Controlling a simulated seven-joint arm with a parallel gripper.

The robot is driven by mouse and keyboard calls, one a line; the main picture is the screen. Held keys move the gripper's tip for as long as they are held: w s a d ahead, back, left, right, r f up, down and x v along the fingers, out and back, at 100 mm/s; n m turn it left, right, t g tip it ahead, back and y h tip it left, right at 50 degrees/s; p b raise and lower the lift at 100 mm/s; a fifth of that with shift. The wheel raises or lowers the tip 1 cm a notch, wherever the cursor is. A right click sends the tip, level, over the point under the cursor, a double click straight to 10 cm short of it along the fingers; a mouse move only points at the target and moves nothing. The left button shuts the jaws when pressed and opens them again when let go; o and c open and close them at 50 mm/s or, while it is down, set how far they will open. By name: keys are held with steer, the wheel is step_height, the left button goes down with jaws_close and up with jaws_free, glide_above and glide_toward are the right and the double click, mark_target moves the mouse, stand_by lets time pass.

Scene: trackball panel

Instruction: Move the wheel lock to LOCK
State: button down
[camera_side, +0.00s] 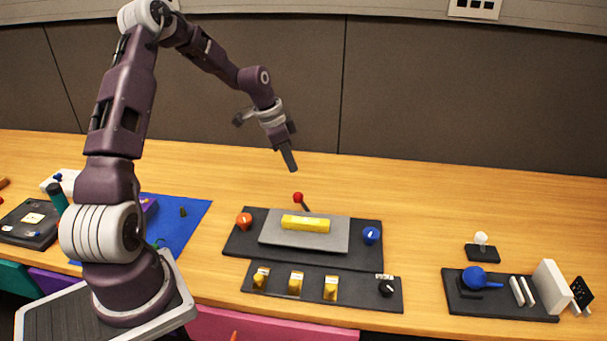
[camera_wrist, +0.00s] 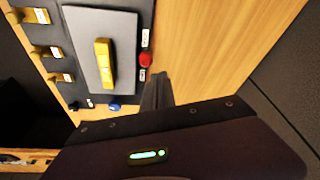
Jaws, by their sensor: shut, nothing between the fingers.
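A dark panel (camera_side: 235,243) carries a raised grey plate with a yellow bar (camera_side: 305,224) on it. A red ball-topped lever (camera_side: 299,198) stands at the panel's back edge, leaning left in the side view. In the wrist view the red knob (camera_wrist: 146,60) sits between two small white labels, too small to read. I cannot tell for sure which control is the wheel lock. My gripper (camera_side: 290,160) is shut and empty, in the air above and behind the red lever. In the wrist view its fingers (camera_wrist: 157,86) point near the panel's edge, apart from everything.
An orange knob (camera_side: 244,220) and a blue knob (camera_side: 371,235) flank the plate. A front strip holds several yellow switches (camera_side: 295,284) and a black knob (camera_side: 387,288). The table behind the lever is clear.

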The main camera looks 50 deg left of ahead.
steer(key=shift+s+a+r, duration=0.65)
steer(key=shift+s+r, duration=0.2)
steer(key=shift+s, duration=0.1)
